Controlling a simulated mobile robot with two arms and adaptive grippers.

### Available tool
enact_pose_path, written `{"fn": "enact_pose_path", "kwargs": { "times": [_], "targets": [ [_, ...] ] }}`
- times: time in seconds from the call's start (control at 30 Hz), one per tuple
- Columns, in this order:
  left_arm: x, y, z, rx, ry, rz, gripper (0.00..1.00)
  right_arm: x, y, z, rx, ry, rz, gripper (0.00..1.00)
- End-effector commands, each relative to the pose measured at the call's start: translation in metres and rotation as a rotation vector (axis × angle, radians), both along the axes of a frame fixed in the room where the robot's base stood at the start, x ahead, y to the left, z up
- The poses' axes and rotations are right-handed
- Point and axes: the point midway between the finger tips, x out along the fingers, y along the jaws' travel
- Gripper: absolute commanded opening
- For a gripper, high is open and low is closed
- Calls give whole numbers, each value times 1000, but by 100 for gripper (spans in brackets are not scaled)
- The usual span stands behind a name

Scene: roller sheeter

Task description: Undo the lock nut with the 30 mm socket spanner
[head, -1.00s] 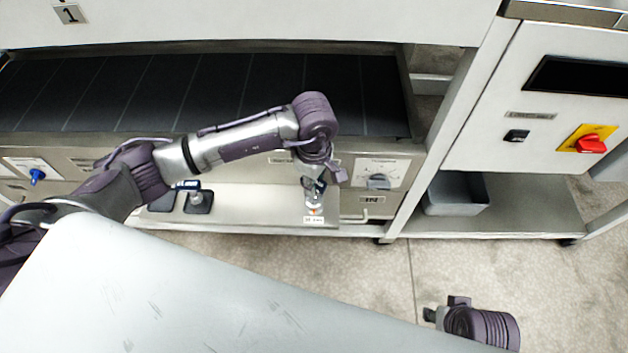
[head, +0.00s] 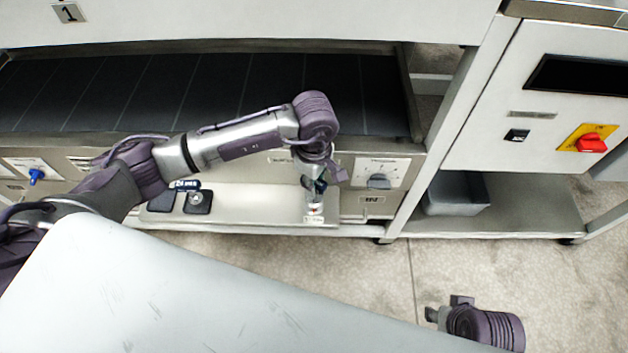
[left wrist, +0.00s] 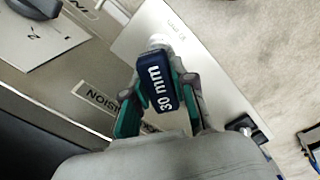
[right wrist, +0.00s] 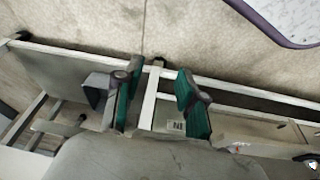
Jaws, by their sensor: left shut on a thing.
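My left gripper (head: 315,190) is over the right end of the light ledge below the machine. In the left wrist view its green-lined fingers (left wrist: 158,100) are shut on the dark blue block marked 30 mm, the top of the 30 mm socket spanner (left wrist: 153,88). The spanner's pale lower end (left wrist: 158,42) is at the ledge; I cannot tell whether it touches. My right gripper (right wrist: 158,95) is open and empty, its fingers apart; it shows at the lower right of the head view (head: 436,315). I cannot make out the lock nut in any view.
A 24 mm spanner (head: 197,201) stands left on the ledge (head: 255,205). A dial knob (head: 379,181) is right of my left gripper, and a blue knob (head: 36,175) is far left. A grey bin (head: 455,200) sits under the red-switch cabinet. A pale surface (head: 180,290) fills the foreground.

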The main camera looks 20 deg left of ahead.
Motion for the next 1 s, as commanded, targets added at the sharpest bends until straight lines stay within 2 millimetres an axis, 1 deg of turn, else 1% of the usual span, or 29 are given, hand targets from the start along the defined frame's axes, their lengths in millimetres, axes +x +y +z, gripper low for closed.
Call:
{"fn": "enact_pose_path", "kwargs": {
  "times": [0.47, 0.77, 1.0],
  "targets": [
    [0, 0, 0, 0, -1, 0, 0, -2, -1, -3, -2, 8, -1, 40],
    [0, 0, 0, -1, 0, 1, 0, 0, 0, 11, 0, -8, 0, 40],
    [0, 0, 0, 0, 0, 1, 0, -1, -1, 11, -2, -8, 0, 40]
  ]
}}
